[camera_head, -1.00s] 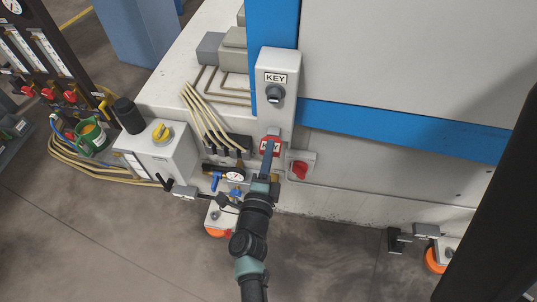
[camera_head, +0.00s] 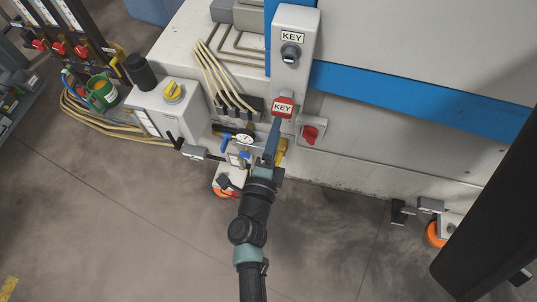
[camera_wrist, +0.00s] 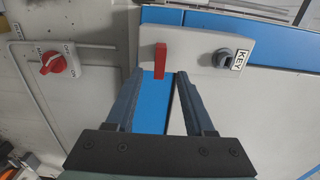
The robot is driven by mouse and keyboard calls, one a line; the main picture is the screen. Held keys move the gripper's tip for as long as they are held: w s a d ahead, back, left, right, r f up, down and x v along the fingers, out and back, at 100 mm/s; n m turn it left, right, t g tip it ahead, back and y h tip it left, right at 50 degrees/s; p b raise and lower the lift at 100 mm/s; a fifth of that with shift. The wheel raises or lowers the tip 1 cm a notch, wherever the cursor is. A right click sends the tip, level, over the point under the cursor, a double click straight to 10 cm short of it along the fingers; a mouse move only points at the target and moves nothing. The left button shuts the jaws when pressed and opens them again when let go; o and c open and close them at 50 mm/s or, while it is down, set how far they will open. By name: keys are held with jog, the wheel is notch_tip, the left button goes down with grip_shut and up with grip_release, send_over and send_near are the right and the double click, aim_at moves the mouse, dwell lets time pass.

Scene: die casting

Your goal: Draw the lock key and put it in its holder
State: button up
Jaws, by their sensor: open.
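The red key tag (camera_head: 282,107), marked KEY, is at the lower end of a light grey upright panel (camera_head: 305,22). In the wrist view the red tag (camera_wrist: 160,59) is seen edge-on. A dark round lock fitting (camera_head: 290,53) sits higher on the panel under a KEY label; it also shows in the wrist view (camera_wrist: 225,57). My gripper (camera_head: 277,123) is open and empty, just below and in front of the red tag. In the wrist view its fingertips (camera_wrist: 160,74) lie either side of the tag's line. How the tag is seated behind is hidden.
A red rotary switch (camera_head: 310,134) is close on the right of my gripper. A pressure gauge (camera_head: 244,138) with valves is close on the left. A grey box with a yellow knob (camera_head: 174,91) and hoses stand further left. Open floor lies in front.

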jog(key=s+a, duration=0.1)
jog(key=s, duration=0.6)
jog(key=shift+a+b, duration=0.2)
jog(key=shift+b, duration=0.2)
dwell(0.3)
jog(key=w+a+r+n+t+y, duration=0.1)
jog(key=w+r+n+t+y, duration=0.2)
jog(key=r, duration=0.7)
jog(key=w+a+r+n+t+y, duration=0.1)
jog(key=w+a+r+n, duration=0.3)
jog(key=r, duration=0.7)
jog(key=w+d+r+n+t+y, duration=0.15)
jog(key=r+n, duration=0.35)
jog(key=r, duration=0.5)
jog(key=s+d+r+n+t, duration=0.1)
jog(key=s+r, duration=0.3)
jog(key=r, duration=0.5)
jog(key=s+d+r+n+t+h, duration=0.1)
jog(key=s+r+n, duration=0.3)
jog(key=r, duration=0.6)
jog(key=s+d+r+n+t+h, duration=0.1)
jog(key=s+d+r+n+t, duration=0.1)
jog(key=r, duration=0.7)
jog(key=shift+s+d+r+n, duration=0.2)
jog(key=shift+s+d+n, duration=0.45)
jog(key=shift+s, duration=0.3)
